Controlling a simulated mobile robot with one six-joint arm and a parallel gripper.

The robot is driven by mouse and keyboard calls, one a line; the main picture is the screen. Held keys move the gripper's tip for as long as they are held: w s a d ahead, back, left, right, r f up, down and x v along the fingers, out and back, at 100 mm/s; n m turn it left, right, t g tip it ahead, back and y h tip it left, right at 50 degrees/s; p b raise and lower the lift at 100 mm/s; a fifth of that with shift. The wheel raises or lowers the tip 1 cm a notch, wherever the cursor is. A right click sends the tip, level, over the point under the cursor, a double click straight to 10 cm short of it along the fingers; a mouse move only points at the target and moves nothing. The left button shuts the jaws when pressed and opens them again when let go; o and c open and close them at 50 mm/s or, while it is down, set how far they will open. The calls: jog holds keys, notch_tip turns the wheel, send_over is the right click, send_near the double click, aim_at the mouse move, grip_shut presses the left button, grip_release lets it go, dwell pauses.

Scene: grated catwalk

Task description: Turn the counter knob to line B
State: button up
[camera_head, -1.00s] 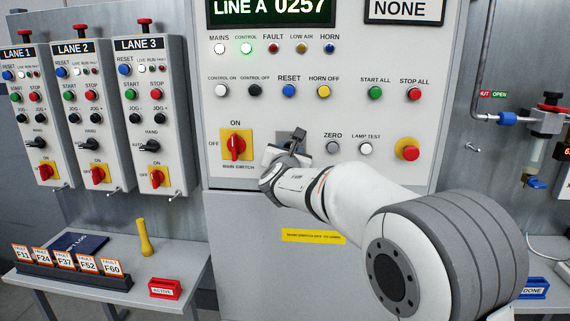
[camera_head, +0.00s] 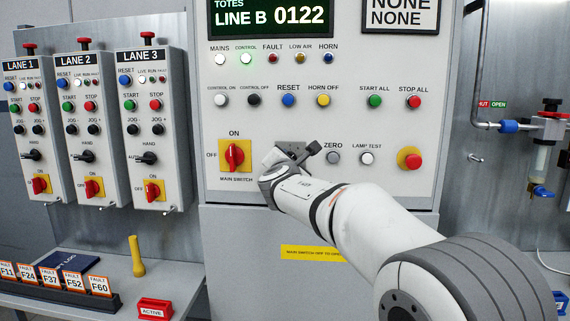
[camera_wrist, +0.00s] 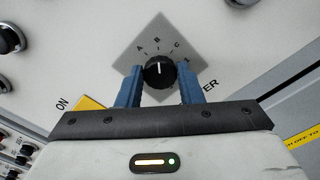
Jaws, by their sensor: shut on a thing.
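The counter knob (camera_wrist: 159,72) is black and round with a white pointer line, on a grey diamond-shaped plate (camera_wrist: 133,52) lettered A, B, C and a partly hidden mark. In the wrist view its pointer is directed at about B. My gripper (camera_wrist: 161,84) has its two blue fingers on either side of the knob, shut on it. In the head view my gripper (camera_head: 303,150) is against the panel and hides the knob. The counter display (camera_head: 272,18) reads TOTES, LINE B 0122.
The main switch (camera_head: 234,155), red on yellow, is close to the left of my gripper. The ZERO button (camera_head: 333,158), lamp test button (camera_head: 367,158) and red emergency button (camera_head: 410,160) are to the right. Several coloured buttons are above.

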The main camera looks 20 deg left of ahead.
jog(key=shift+a+f, duration=0.15)
jog(key=shift+f, duration=0.1)
jog(key=o, duration=1)
jog(key=shift+r, duration=0.15)
jog(key=shift+c, duration=0.2)
jog(key=shift+s, duration=0.2)
jog(key=b+v, duration=0.1)
jog(key=v, duration=0.6)
jog(key=shift+s+d, duration=0.2)
jog(key=shift+s, duration=0.05)
